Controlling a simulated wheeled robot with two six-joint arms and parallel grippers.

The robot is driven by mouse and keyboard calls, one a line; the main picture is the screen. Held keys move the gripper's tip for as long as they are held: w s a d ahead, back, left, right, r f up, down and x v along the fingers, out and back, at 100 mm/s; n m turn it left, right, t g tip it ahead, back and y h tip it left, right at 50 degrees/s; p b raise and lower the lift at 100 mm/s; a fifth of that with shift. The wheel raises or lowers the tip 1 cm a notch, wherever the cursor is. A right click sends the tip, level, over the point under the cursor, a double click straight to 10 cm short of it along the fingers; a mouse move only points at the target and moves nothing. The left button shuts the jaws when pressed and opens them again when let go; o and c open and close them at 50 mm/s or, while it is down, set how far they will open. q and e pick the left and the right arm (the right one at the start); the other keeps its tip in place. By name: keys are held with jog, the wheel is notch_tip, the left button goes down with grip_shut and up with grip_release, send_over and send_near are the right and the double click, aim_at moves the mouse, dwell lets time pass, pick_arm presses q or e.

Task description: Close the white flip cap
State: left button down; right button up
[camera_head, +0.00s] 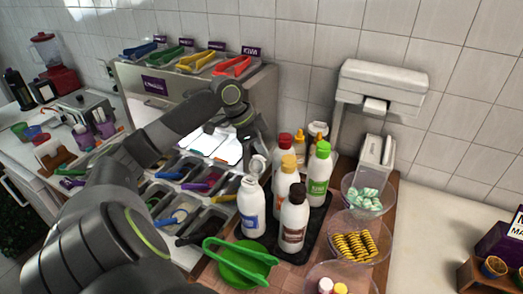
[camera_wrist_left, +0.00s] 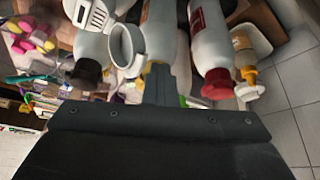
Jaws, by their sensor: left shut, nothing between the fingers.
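The white flip cap (camera_head: 257,166) stands open on top of the white bottle with a blue label (camera_head: 251,210), at the front left of a bottle group. In the left wrist view the cap shows as a pale ring (camera_wrist_left: 127,46) at the upper middle, its lid tilted up. My left gripper (camera_head: 256,150) is behind and just above the cap in the head view, mostly hidden by its own wrist. In the wrist view its shut fingers (camera_wrist_left: 160,85) are empty and close beside the ring. I cannot tell whether they touch it. My right gripper is not in view.
Other bottles stand close by, with brown (camera_head: 295,218), red (camera_head: 284,142) and green (camera_head: 321,165) caps. Green tongs (camera_head: 240,252) lie on a green plate in front. Bowls stand to the right, and metal topping trays (camera_head: 196,207) lie to the left.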

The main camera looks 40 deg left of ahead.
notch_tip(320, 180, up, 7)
jog(key=p, duration=0.6)
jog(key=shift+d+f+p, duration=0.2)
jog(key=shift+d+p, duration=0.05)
jog(key=shift+p, duration=0.1)
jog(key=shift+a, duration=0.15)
